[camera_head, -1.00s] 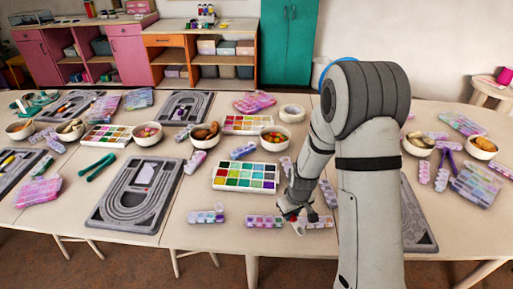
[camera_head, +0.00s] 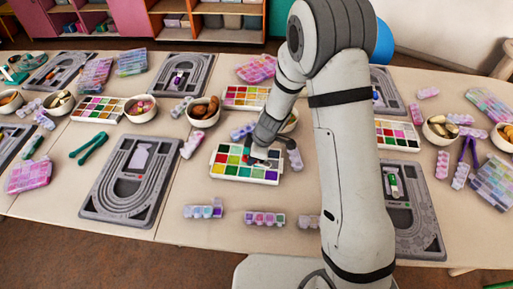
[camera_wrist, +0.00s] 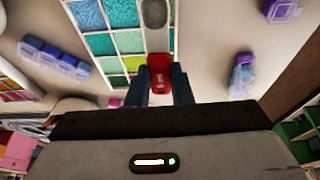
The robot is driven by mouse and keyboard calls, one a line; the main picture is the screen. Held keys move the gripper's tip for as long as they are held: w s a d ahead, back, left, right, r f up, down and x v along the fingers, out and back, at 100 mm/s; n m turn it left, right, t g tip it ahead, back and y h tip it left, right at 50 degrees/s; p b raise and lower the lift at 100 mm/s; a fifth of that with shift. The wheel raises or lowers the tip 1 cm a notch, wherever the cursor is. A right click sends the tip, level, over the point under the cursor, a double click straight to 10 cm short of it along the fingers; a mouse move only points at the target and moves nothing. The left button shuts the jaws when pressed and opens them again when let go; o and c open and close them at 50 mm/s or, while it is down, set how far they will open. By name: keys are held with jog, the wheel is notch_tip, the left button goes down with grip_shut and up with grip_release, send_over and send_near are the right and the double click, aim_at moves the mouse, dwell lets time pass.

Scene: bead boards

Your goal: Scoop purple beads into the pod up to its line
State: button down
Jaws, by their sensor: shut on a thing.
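My gripper (camera_head: 262,156) is over the white bead tray (camera_head: 216,174), near its right half. In the wrist view my gripper (camera_wrist: 161,88) is shut on the red handle of a scoop (camera_wrist: 157,40). The scoop's grey shaft reaches up to the top edge, over the tray compartments. What its bowl holds is not clear. Purple beads (camera_head: 270,175) show in the tray's front right corner. Pods with several cups lie in front of the tray, one on the left (camera_head: 204,209) and one in the middle (camera_head: 265,219). Which pod is meant and its line cannot be made out.
Grey bead boards stand to the left (camera_head: 105,190) and right (camera_head: 425,235). A bowl (camera_head: 203,113) and a second bead tray (camera_head: 246,97) are behind. A small purple pod (camera_head: 294,155) lies right of the tray. Bare table separates the tray and front pods.

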aim_at(265, 165)
jog(key=shift+w+d+f+y+b, duration=0.15)
jog(key=shift+d+f+y+b, duration=0.25)
jog(key=shift+b, duration=0.8)
jog(key=shift+d, duration=0.1)
jog(key=b, duration=0.3)
jog(key=shift+d+f+y, duration=0.2)
jog(key=shift+y, duration=0.1)
jog(key=shift+d+f+y+b, duration=0.2)
jog(key=shift+y+b, duration=0.1)
jog(key=shift+b, duration=0.5)
jog(key=shift+d+f+y+b, duration=0.2)
jog(key=shift+y+b, duration=0.1)
jog(key=shift+b, duration=0.6)
jog(key=d+f+y+b, duration=0.1)
jog(key=b, duration=0.2)
jog(key=shift+d+f+b, duration=0.25)
jog(key=shift+f+b, duration=0.95)
jog(key=shift+b, duration=0.6)
